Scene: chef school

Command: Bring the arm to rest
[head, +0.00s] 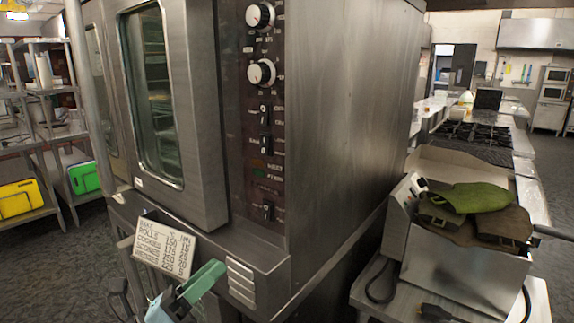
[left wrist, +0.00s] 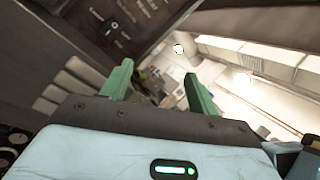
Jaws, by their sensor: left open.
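My left gripper (head: 188,290) is low in the head view, in front of the lower front of a large steel oven (head: 335,110). Its green fingers also show in the left wrist view (left wrist: 157,85), spread apart with nothing between them. A white card (head: 165,246) with handwritten baking times is on the oven's lower front, just up and left of the gripper. I cannot tell whether the gripper touches the oven. I cannot make out my right gripper.
At right, a steel fryer-like unit (head: 450,255) holds green and brown mitts (head: 475,197) on top. A stove (head: 475,135) stands behind it. Steel shelves with a yellow board (head: 16,200) and a green board (head: 84,178) are at left. Bare floor shows between shelves and oven.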

